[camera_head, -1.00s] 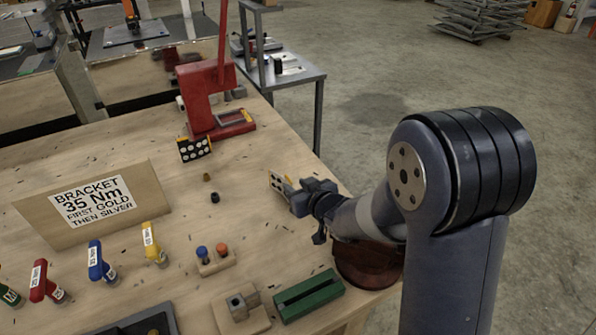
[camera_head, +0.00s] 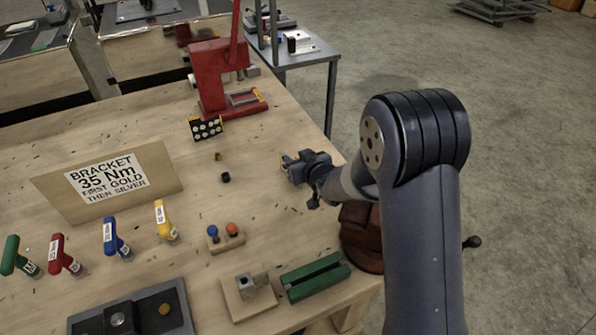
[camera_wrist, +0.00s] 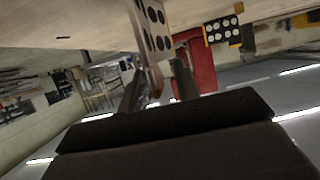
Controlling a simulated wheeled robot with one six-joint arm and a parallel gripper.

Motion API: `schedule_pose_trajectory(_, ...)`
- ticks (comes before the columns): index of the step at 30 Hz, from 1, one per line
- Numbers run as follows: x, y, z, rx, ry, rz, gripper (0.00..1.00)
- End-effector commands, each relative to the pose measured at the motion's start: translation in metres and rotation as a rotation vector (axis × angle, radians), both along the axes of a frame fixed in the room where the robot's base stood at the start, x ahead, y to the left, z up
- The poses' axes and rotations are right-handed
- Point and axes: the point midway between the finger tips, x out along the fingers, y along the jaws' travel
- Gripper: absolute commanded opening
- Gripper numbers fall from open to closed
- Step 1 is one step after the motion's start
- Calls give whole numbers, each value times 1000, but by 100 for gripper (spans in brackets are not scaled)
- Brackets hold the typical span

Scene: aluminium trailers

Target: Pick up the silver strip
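A pale silvery strip (camera_wrist: 152,28) with dark round spots and a yellowish edge is close in the wrist view. It shows small at the fingertips in the head view (camera_head: 289,162), standing on the bench. My gripper (camera_wrist: 158,82) is open, with one finger on each side of the strip's near edge. A gap shows between the strip and the right finger; the left finger is close to it, and I cannot tell if they touch. In the head view my gripper (camera_head: 296,167) is low over the bench, partly hiding the strip.
A black plate with white dots (camera_head: 207,127) stands by the red press (camera_head: 216,75). A small black cap (camera_head: 225,178) lies left of my gripper. A green block (camera_head: 315,276), coloured-handled tools and a cardboard sign (camera_head: 108,182) are nearer. The bench's right edge is close.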

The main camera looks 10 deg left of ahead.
Motion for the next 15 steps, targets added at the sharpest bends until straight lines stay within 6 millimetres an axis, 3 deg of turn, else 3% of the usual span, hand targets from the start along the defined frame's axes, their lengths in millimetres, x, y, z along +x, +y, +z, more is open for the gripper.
schedule_pose_trajectory(2,0,0,0,0,0,0,31)
schedule_pose_trajectory(13,0,0,0,0,0,0,1)
schedule_pose_trajectory(15,0,0,0,0,0,0,0)
